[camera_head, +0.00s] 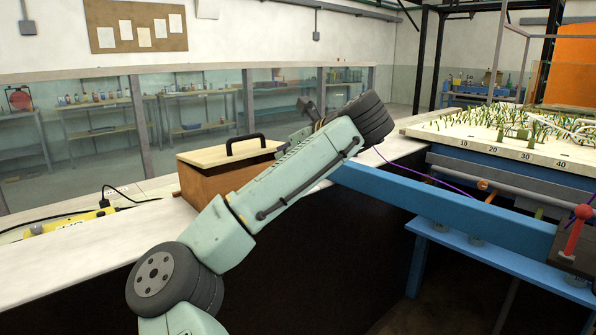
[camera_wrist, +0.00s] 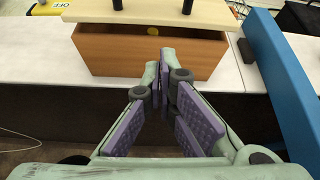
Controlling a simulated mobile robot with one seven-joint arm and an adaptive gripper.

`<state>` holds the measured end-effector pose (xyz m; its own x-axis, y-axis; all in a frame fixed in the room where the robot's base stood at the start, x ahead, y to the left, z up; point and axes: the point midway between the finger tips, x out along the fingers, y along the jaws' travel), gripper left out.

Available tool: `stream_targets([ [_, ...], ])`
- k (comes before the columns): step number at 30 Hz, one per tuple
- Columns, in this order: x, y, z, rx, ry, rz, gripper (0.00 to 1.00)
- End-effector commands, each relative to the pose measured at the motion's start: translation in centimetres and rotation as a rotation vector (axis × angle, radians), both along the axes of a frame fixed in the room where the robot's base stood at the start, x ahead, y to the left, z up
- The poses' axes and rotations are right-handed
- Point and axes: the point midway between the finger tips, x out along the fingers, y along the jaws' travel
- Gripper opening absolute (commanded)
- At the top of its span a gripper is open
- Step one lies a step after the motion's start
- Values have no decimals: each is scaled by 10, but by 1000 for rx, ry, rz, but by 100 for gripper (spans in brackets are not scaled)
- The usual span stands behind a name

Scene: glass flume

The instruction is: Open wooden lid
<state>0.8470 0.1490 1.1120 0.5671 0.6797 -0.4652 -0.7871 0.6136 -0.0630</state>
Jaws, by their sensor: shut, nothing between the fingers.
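A brown wooden box (camera_head: 205,188) stands on the pale ledge, and its light wooden lid (camera_head: 215,155) lies on top. A black bar handle (camera_head: 260,137) rises from the lid. My arm crosses in front of the box's right part in the head view. In the wrist view the box front (camera_wrist: 140,52) is ahead, with the lid (camera_wrist: 150,16) along the top edge and only the handle's lower posts (camera_wrist: 187,6) showing. My gripper (camera_wrist: 165,62) is shut and empty, its purple-padded fingers together in front of the box, apart from the handle. I cannot make out the fingers in the head view.
A blue beam (camera_head: 440,203) runs right of the box and also shows close in the wrist view (camera_wrist: 287,75). A yellow device (camera_head: 70,226) with a black cable lies left on the ledge. A planted tray (camera_head: 500,150) stands at right. Glass panels stand behind the ledge.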

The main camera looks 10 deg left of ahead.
Motion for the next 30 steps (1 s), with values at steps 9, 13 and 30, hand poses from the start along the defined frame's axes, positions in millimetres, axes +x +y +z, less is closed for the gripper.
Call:
stream_targets([
  [9,9,22,-9,62,38,-2,0],
  [13,21,39,-18,60,38,0,0],
  [30,56,81,-47,60,34,-4,0],
])
